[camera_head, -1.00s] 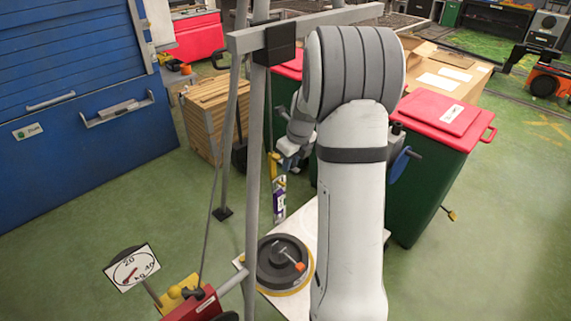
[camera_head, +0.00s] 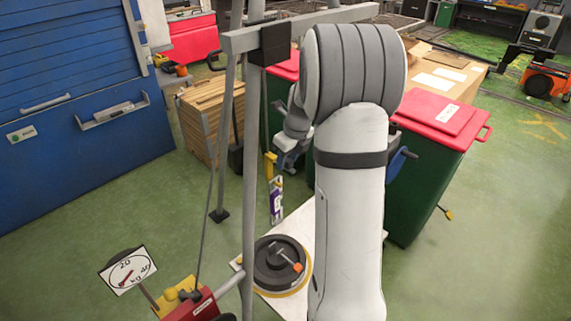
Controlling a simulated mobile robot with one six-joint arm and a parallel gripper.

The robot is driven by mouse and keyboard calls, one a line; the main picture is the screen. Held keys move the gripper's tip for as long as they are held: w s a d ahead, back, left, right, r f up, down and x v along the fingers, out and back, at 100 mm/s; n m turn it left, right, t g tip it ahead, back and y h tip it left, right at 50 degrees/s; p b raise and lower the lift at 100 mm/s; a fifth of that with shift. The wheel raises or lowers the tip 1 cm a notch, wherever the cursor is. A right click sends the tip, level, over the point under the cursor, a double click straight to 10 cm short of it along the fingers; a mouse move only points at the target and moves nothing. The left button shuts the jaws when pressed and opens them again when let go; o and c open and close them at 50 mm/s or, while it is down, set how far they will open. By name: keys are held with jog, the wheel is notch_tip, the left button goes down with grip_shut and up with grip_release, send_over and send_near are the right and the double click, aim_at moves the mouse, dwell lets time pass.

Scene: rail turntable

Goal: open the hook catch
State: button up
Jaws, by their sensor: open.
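My gripper (camera_head: 287,160) is small in the view, behind the grey frame post and left of my arm. Its fingers are open and partly hidden. A narrow upright plate with a purple and white label (camera_head: 276,203) is just below and left of it. A yellow piece (camera_head: 270,163) shows at the plate's top, close beside the fingers; contact cannot be told. I cannot clearly make out which part is the hook catch.
The grey metal frame (camera_head: 250,200) stands left of my arm. A black disc with an orange-tipped handle (camera_head: 280,262) sits on a white board. A red-lidded green bin (camera_head: 435,150) stands right; green floor lies open at left.

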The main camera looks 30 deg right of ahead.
aim_at(292, 170)
jog(key=b+v, duration=0.1)
jog(key=v, duration=0.5)
jog(key=shift+s, duration=0.1)
jog(key=s+a+n+b, duration=0.4)
jog(key=s+a+n, duration=0.7)
jog(key=n, duration=0.4)
jog(key=s+a+f+n+b, duration=0.1)
jog(key=s+a+f+n, duration=0.1)
jog(key=s+n, duration=0.5)
jog(key=s+a+f+n+h+b, duration=0.1)
jog(key=s+a+f+n, duration=0.1)
jog(key=s+a+n, duration=0.2)
jog(key=s+n, duration=0.3)
jog(key=n, duration=0.3)
jog(key=shift+s+f+t, duration=0.2)
jog(key=shift+t, duration=0.2)
jog(key=shift+c, duration=0.6)
jog(key=shift+a, duration=0.2)
